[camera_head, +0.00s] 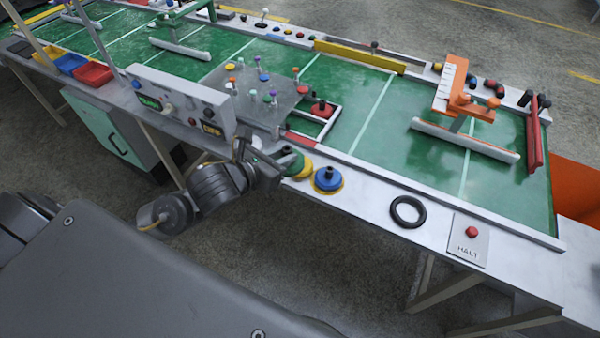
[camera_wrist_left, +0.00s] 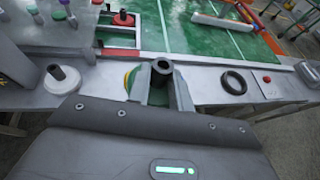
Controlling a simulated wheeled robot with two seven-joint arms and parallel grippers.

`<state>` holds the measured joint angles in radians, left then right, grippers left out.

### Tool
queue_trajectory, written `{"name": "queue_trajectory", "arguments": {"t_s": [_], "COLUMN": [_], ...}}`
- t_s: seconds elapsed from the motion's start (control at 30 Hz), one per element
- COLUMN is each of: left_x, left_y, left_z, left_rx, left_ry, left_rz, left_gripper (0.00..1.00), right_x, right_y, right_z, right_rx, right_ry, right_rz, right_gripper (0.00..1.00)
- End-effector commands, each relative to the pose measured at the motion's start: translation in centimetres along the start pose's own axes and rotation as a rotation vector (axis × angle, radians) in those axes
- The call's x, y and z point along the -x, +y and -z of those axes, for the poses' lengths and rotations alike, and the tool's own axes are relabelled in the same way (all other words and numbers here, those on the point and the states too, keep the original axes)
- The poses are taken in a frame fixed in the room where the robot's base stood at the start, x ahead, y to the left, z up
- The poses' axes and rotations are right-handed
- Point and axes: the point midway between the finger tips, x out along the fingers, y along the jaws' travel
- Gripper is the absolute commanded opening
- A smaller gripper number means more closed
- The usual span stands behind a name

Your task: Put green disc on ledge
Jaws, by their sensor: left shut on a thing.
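The green disc (camera_head: 293,166) is at the near pale ledge (camera_head: 372,194), over a yellow round patch (camera_head: 304,172). My left gripper (camera_head: 284,156) is shut on its dark knob, which shows between the fingers in the left wrist view (camera_wrist_left: 161,68). The disc is largely hidden by the gripper; a green edge with yellow below it shows left of the fingers (camera_wrist_left: 131,78). I cannot tell whether the disc touches the ledge. My right gripper is not in view.
A blue disc (camera_head: 327,179) stands just right on the ledge, then a black ring (camera_head: 408,211) and a HALT plate (camera_head: 468,240). A white disc (camera_wrist_left: 62,80) is to the left. A red disc (camera_head: 321,109) sits in a frame behind. An upright grey panel (camera_head: 180,103) stands left.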

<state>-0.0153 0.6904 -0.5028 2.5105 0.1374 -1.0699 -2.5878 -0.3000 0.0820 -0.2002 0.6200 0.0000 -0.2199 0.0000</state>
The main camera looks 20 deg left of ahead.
Motion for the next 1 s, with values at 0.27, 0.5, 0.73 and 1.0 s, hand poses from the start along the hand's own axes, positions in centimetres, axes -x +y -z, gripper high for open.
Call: {"name": "queue_trajectory", "arguments": {"t_s": [0.27, 0.5, 0.73, 1.0], "left_x": [-1.3, -4.9, -8.4, -9.8], "left_y": [1.8, 7.2, 10.5, 11.7], "left_z": [0.4, 1.3, 4.5, 6.0], "left_rx": [-0.011, -0.003, 0.001, 0.001], "left_ry": [-0.001, 0.003, 0.001, -0.001], "left_rz": [-0.002, -0.006, -0.002, 0.000], "left_gripper": [0.00, 0.00, 0.00, 0.00], "right_x": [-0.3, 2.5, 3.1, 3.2], "right_y": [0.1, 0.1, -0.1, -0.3], "right_z": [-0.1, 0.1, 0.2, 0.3], "right_rx": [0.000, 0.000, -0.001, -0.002], "right_ry": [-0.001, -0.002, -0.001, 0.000], "right_rz": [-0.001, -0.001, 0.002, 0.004], "right_gripper": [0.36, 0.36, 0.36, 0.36]}}
